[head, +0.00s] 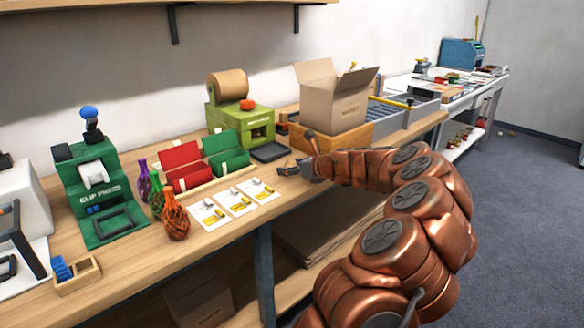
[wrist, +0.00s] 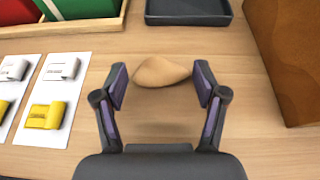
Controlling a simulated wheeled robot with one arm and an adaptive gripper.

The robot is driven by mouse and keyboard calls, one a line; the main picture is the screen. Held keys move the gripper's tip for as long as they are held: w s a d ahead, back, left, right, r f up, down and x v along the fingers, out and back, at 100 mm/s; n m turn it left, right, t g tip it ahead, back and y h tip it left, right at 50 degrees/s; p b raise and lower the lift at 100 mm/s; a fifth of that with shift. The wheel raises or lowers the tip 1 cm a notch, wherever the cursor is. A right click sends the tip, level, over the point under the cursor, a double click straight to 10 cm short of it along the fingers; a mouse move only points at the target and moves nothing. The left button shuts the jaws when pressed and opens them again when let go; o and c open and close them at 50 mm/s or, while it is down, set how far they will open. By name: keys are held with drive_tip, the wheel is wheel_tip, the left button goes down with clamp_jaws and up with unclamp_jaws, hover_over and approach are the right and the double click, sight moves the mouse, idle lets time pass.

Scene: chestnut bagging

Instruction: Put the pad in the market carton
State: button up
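A tan, rounded pad (wrist: 163,72) shows between my two fingertips in the wrist view, apparently on the wooden bench. My gripper (wrist: 162,84) is open, with one finger on each side of the pad and a small gap at both. In the head view, my gripper (head: 297,168) is low over the bench near its front edge; I cannot make out the pad there. The market carton (head: 330,108) is a brown cardboard box with open flaps and small lettering. It stands on a wooden block (head: 345,143) behind and right of my gripper; its inside is hidden.
A dark tray (head: 270,152) lies just beyond my gripper, before a green machine with a paper roll (head: 228,84). Red and green bins (head: 182,166) and white cards (head: 240,201) are to the left. A carton marked SHOP (head: 203,304) sits below the bench.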

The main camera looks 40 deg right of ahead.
drive_tip(key=shift+r, duration=0.15)
drive_tip(key=shift+s+r, duration=0.1)
drive_tip(key=shift+s, duration=0.15)
drive_tip(key=p+v, duration=0.1)
drive_tip(key=v, duration=1)
drive_tip(key=shift+s, duration=0.2)
drive_tip(key=shift+r, duration=0.1)
